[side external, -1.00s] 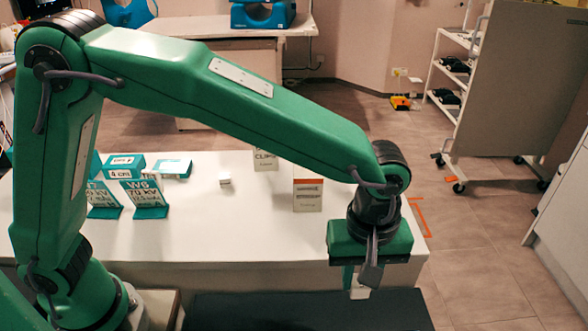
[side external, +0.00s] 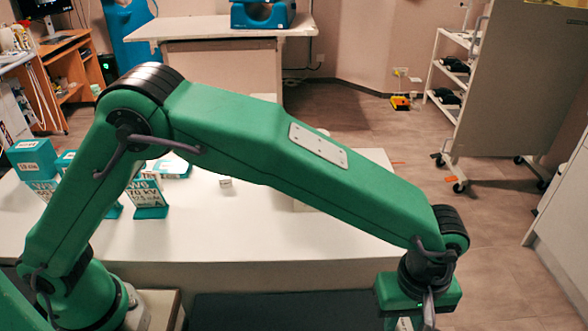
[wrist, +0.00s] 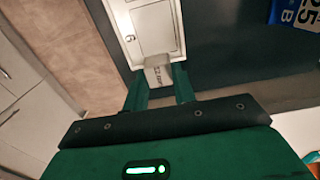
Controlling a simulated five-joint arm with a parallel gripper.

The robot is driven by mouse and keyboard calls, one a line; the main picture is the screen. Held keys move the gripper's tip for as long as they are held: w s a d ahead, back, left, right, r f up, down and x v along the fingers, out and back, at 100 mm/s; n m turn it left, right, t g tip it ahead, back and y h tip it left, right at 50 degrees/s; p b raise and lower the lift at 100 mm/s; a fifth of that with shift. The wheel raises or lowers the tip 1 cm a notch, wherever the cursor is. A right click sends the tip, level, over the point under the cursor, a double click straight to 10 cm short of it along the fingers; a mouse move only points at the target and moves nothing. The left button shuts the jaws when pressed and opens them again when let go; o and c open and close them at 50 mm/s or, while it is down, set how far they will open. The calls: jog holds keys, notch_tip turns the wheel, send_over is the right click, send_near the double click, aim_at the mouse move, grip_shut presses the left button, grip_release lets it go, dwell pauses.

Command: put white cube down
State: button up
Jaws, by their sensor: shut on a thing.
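A small white cube with dark print (wrist: 158,74) is held between the two green fingers of my gripper (wrist: 160,86) in the wrist view. In the side external view my gripper (side external: 412,322) is at the bottom edge, right of the white table. Its fingertips are mostly cut off there. Only a pale bit of what seems to be the cube (side external: 404,324) shows. What lies directly under the cube cannot be told.
A white table (side external: 270,228) carries teal boxes (side external: 32,158), a sign stand (side external: 148,198) and a small white block (side external: 225,182). A dark surface (side external: 290,312) lies in front of it. A white panelled unit (wrist: 152,28) appears beyond the cube. A wheeled screen (side external: 520,85) stands at right.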

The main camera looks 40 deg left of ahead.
jog(key=w+a+f, duration=0.1)
jog(key=w+f, duration=0.1)
jog(key=w, duration=0.1)
jog(key=w+a+f, duration=0.1)
jog(key=w+f, duration=0.1)
jog(key=w, duration=0.1)
jog(key=w+a+f, duration=0.1)
jog(key=w+f, duration=0.1)
jog(key=w, duration=0.2)
jog(key=shift+w+a+f, duration=0.1)
jog(key=shift+a+f, duration=0.15)
jog(key=shift+f, duration=2)
jog(key=shift+f, duration=0.15)
jog(key=o, duration=0.9)
jog(key=shift+o, duration=0.2)
notch_tip(320, 180, up, 12)
jog(key=shift+r, duration=0.2)
